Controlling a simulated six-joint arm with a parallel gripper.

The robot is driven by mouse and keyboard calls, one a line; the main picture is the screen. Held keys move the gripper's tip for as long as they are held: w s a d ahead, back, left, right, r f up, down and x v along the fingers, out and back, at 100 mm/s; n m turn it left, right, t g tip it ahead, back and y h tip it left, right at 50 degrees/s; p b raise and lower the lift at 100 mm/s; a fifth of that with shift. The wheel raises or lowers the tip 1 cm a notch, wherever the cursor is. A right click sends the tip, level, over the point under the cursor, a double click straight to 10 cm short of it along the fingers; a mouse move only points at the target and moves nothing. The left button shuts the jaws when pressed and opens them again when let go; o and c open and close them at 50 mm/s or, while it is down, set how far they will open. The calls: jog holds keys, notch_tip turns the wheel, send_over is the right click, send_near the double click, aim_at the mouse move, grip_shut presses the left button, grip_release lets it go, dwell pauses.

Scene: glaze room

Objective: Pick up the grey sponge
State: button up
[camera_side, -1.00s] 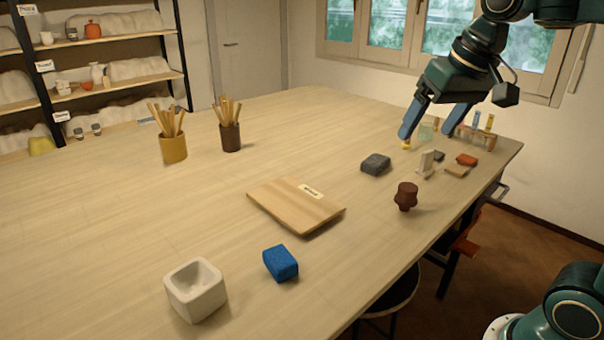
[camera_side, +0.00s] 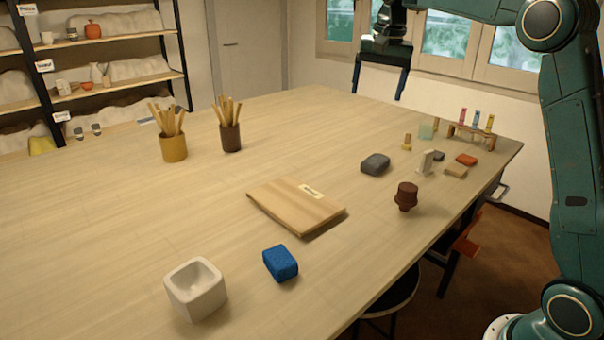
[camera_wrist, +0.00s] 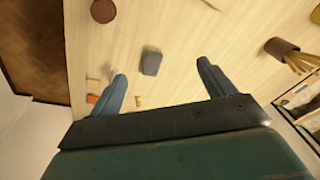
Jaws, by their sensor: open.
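The grey sponge (camera_side: 375,164) lies on the table, right of the middle in the side view, and is fully visible. In the wrist view the sponge (camera_wrist: 151,63) shows beyond the fingertips, between the two blue fingers and nearer the left one. My gripper (camera_side: 379,95) is open and empty, well above the table and behind the sponge in the side view. It also shows in the wrist view (camera_wrist: 161,68), with its fingers spread wide.
Right of the sponge stand a dark brown pot (camera_side: 406,196), small blocks (camera_side: 456,171) and a tube rack (camera_side: 471,133). A wooden board (camera_side: 296,204), a blue sponge (camera_side: 281,263) and a white mortar (camera_side: 195,289) lie nearer. Two tool cups (camera_side: 173,147) stand left. The table between is clear.

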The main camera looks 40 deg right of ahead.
jog(key=w+d+f+m+g, duration=0.1)
jog(key=w+d+f+m, duration=0.2)
jog(key=w+d+f, duration=0.4)
jog(key=m+g, duration=0.1)
jog(key=m, duration=0.2)
send_over(376, 159)
notch_tip(376, 159, down, 6)
jog(key=shift+s+f+y, duration=0.1)
jog(key=shift+y, duration=0.2)
jog(key=shift+f, duration=0.1)
jog(key=shift+f, duration=4.2)
jog(key=shift+f, duration=0.1)
jog(key=shift+f, duration=2.5)
jog(key=shift+c, duration=0.4)
jog(key=c, duration=1)
